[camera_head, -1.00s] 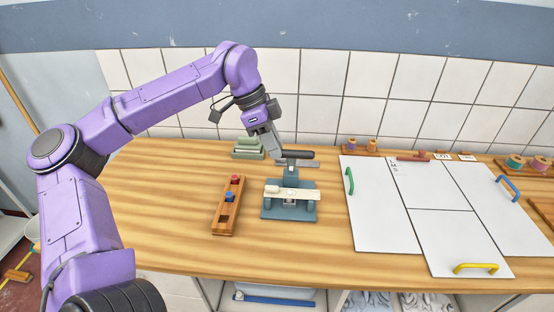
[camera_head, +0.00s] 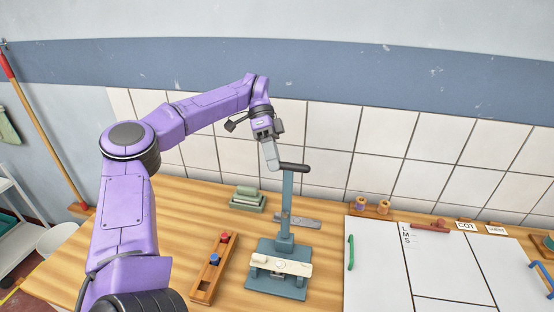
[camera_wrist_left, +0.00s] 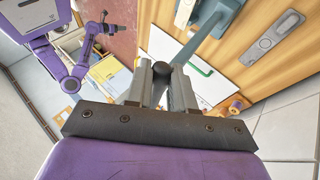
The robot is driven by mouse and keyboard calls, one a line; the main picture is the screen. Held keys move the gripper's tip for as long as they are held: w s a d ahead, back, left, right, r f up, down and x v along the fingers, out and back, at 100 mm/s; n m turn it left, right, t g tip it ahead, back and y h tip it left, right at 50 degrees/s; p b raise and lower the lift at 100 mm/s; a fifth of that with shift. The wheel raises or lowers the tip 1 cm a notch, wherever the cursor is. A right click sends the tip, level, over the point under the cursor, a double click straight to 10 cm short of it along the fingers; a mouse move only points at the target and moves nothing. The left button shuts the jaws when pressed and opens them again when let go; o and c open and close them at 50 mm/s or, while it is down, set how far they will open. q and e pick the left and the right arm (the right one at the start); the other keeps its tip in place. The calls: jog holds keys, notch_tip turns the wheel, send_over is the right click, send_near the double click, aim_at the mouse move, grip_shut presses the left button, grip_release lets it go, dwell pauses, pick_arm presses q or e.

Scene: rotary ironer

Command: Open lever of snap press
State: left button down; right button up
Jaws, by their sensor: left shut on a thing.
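The snap press (camera_head: 276,284) is a blue-grey stand on the table with a pale plate across its front. Its lever (camera_head: 287,205) stands nearly upright, with a black grip (camera_head: 294,168) pointing right at the top. My left gripper (camera_head: 272,164) is at the left end of this grip and shut on it. In the left wrist view the grip's round black end (camera_wrist_left: 160,72) sits between the two fingers, and the blue lever (camera_wrist_left: 205,40) runs up and right. My right gripper (camera_wrist_left: 112,30) shows small in the wrist view; its jaws are too small to read.
A wooden holder (camera_head: 213,268) with red and blue knobs lies left of the press. Green blocks (camera_head: 247,199) stand behind it. A white board (camera_head: 380,270) with a green handle (camera_head: 350,252) lies to the right. The tiled wall (camera_head: 340,140) is behind the lever.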

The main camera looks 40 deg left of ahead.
pick_arm(q)
jog(key=shift+w+a+f+g, duration=0.3)
jog(key=shift+w+a+f, duration=0.2)
jog(key=shift+f, duration=0.1)
pick_arm(e)
jog(key=shift+w, duration=0.3)
pick_arm(q)
jog(key=c, duration=1)
grip_release()
jog(key=shift+o, duration=0.2)
jog(key=shift+w+a+h, duration=0.15)
jog(key=shift+w+h, duration=0.15)
jog(key=s+d+r+b, duration=0.9)
jog(key=s+r, duration=0.1)
jog(key=r, duration=0.3)
jog(key=shift+s+d+r, duration=0.15)
jog(key=shift+s+d, duration=0.2)
pick_arm(e)
notch_tip(320, 180, down, 9)
jog(key=shift+w+a+f, duration=0.1)
jog(key=shift+w, duration=0.05)
